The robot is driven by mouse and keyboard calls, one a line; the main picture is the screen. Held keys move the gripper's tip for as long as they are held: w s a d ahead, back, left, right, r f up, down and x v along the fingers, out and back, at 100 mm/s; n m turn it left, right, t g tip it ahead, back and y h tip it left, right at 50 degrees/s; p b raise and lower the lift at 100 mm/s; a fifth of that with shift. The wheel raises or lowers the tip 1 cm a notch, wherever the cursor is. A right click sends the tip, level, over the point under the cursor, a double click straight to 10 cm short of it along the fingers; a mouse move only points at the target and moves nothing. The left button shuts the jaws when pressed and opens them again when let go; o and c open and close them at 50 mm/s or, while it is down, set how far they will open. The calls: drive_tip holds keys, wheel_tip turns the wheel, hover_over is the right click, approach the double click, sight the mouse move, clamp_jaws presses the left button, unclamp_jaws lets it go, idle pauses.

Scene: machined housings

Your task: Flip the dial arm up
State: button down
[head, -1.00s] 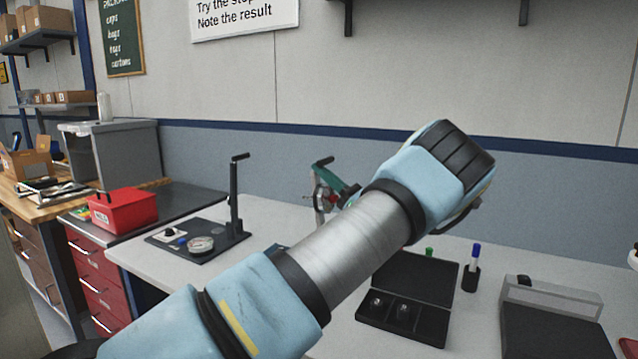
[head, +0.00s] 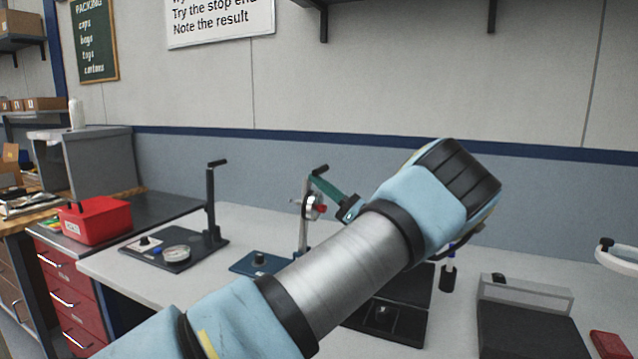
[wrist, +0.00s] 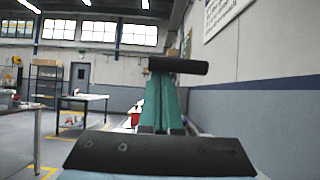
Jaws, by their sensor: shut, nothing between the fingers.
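A stand with a blue base (head: 250,265) is at mid-table in the head view. It carries an upright pale metal arm (head: 303,228), a round silver hub with a red part (head: 313,206), and a black handle (head: 320,169) at the top. My gripper (head: 322,184) has teal fingers, shut and empty, pointing at the stand just below the handle. In the wrist view the fingers (wrist: 163,100) reach to the black handle (wrist: 178,65), which lies crosswise at their tips. Contact cannot be told. My forearm hides part of the base.
A black stand (head: 210,205) with a gauge (head: 177,253) on its base stands left. A red box (head: 95,220) is further left. A black case (head: 405,315), a pen holder (head: 448,278) and a grey device (head: 525,295) are on the right. The wall is behind.

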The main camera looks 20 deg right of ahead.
drive_tip(key=s+d+f+b, duration=0.1)
drive_tip(key=s+d+b, duration=0.4)
drive_tip(key=s+d, duration=0.5)
drive_tip(key=shift+d+f, duration=0.3)
drive_tip(key=shift+f, duration=0.05)
idle(0.3)
